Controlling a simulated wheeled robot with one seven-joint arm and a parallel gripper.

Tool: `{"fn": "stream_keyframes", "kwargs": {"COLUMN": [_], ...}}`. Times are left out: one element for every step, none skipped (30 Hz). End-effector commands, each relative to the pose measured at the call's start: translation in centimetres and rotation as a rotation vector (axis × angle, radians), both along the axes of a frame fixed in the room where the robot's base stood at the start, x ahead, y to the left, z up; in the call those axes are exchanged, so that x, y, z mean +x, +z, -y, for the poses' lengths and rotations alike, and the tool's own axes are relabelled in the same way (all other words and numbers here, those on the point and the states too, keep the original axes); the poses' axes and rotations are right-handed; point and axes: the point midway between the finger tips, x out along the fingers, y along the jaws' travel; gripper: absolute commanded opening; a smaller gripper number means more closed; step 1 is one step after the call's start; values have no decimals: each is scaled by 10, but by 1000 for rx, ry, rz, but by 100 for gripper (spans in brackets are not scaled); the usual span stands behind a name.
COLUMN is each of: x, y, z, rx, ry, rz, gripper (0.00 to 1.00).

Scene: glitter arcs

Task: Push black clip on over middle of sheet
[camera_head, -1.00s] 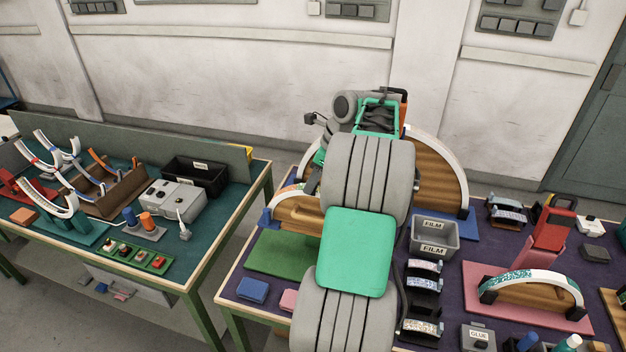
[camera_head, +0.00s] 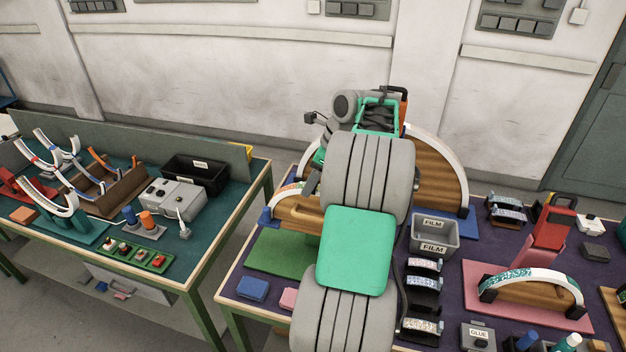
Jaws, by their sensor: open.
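My gripper (camera_head: 313,183) is mostly hidden behind my own arm; only a small dark grey part shows, above a wooden arch (camera_head: 297,214) on a green board (camera_head: 275,252). A patterned sheet (camera_head: 286,192) lies along the visible left part of that arch, with a blue block (camera_head: 266,217) at its left foot. The middle and right of this arch are hidden by my arm. I cannot pick out a loose black clip, nor see whether one is at the gripper. Another arch with a speckled sheet (camera_head: 530,276) stands on a pink board (camera_head: 484,268), with black pieces at both feet.
A large white-topped arch (camera_head: 440,172) stands behind my arm. To the right are a grey FILM bin (camera_head: 434,238), black holders with speckled strips (camera_head: 424,282), a red stand (camera_head: 550,235) and a GLUE box (camera_head: 478,337). A second table (camera_head: 95,232) stands left across a gap.

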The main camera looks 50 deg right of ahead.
Motion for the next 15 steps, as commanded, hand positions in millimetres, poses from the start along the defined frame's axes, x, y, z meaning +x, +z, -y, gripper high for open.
{"fn": "stream_keyframes", "kwargs": {"x": [0,0,0,0,0,0,0,0,0,0,0,0,0,0,0], "y": [0,0,0,0,0,0,0,0,0,0,0,1,1,3,5], "z": [0,0,0,0,0,0,0,0,0,0,0,0,0,0,0], "rx": [0,0,0,0,0,0,0,0,0,0,0,-1,-1,-1,-1], "ry": [0,0,0,0,0,0,0,0,0,0,0,0,0,1,1], "rz": [0,0,0,0,0,0,0,0,0,0,0,0,0,1,1], "gripper": [69,71,74,77,79,80,80,80,80,80,80,80,80,80,80]}}
